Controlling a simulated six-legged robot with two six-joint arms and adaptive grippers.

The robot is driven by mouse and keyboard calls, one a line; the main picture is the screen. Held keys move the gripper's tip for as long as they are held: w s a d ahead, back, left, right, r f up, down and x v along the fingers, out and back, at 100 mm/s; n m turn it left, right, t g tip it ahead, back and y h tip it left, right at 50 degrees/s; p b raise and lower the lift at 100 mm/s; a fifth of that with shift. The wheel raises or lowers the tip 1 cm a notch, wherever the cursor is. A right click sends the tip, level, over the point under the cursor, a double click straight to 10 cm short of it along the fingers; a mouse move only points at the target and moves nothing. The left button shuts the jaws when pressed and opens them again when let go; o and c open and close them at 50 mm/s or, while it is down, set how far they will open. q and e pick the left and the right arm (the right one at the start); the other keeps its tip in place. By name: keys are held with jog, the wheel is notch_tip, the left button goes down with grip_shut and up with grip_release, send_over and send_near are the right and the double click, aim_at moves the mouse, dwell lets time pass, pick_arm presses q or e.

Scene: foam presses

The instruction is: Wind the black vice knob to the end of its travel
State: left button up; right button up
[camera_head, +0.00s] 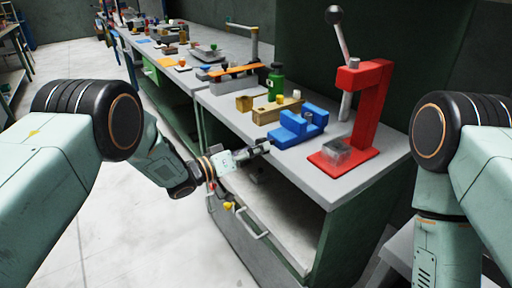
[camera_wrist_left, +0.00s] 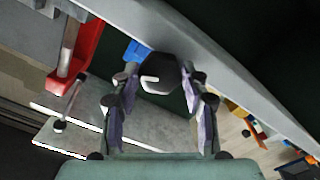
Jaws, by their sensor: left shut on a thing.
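The blue vice (camera_head: 297,130) stands near the front edge of the grey bench top. A bit of its blue body (camera_wrist_left: 137,51) also shows in the left wrist view. The black vice knob (camera_wrist_left: 158,72) sits between my left fingers in the wrist view, with a light curved piece on its face. My left gripper (camera_head: 262,147) reaches in from the left at the bench's front edge and is shut on the knob; the wrist view shows a finger on each side (camera_wrist_left: 160,84). The gripper hides the knob in the head view. My right gripper is out of view.
A red lever press (camera_head: 366,110) with a clear block on its base stands right of the vice. Wooden blocks (camera_head: 268,112) and a green bottle (camera_head: 275,82) are behind it.

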pick_arm(q)
jog(key=shift+a+r+n+p, duration=0.1)
jog(key=shift+n+p, duration=0.35)
jog(key=shift+n, duration=2.85)
jog(key=shift+a+n+p, duration=0.1)
jog(key=shift+n+p, duration=0.3)
jog(key=shift+n, duration=2.9)
jog(key=o, duration=0.8)
jog(key=shift+c, duration=0.2)
jog(key=o, duration=0.3)
jog(key=shift+a, duration=0.1)
jog(key=shift+o, duration=0.4)
jog(key=shift+d, duration=0.2)
